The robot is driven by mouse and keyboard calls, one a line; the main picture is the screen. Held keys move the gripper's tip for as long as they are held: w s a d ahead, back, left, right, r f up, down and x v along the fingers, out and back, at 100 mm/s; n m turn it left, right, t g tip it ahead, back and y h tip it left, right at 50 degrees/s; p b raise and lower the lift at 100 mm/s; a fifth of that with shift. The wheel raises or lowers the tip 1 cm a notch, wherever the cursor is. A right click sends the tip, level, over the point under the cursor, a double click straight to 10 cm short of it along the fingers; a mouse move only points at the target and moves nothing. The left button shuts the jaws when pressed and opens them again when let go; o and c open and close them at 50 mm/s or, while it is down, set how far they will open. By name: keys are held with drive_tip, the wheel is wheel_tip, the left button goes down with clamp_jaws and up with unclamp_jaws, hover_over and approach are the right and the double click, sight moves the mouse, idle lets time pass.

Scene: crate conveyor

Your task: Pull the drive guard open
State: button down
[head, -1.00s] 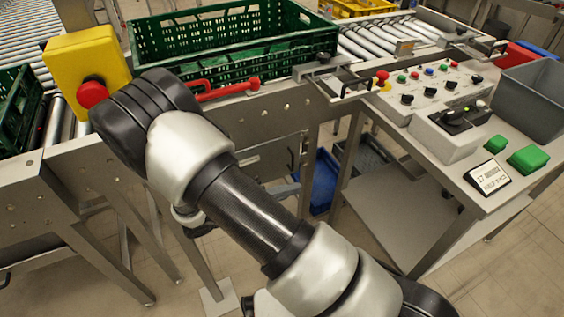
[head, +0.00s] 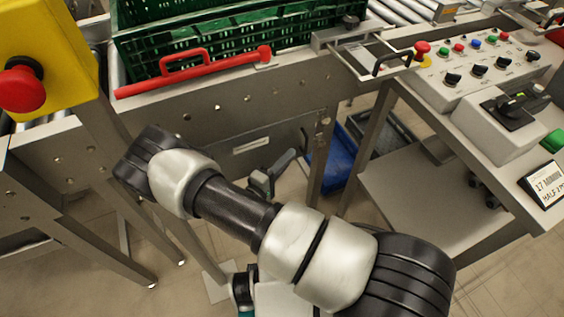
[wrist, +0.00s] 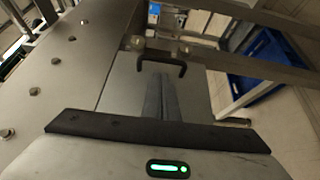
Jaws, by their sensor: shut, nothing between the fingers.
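The drive guard (head: 228,162) is a grey metal panel below the conveyor's side beam, with a pale label strip, and it looks closed. In the wrist view, the guard (wrist: 125,85) has a black bracket handle (wrist: 162,66) near its far end. My gripper (head: 290,160) is in front of the panel, below the beam. In the wrist view, the fingers of my gripper (wrist: 161,78) are together, pointing at the handle, with nothing between them. I cannot tell whether the tips touch the handle. My forearm hides part of the panel in the head view.
A red-handled bar (head: 190,72) runs along the beam in front of a green crate (head: 225,45). A red stop button (head: 22,90) on a yellow box is at left. A control desk (head: 480,70) stands at right. A blue bin (head: 335,165) is on the floor behind.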

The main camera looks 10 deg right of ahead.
sight(297, 148)
drive_tip(key=x, duration=0.5)
drive_tip(key=shift+s, duration=0.1)
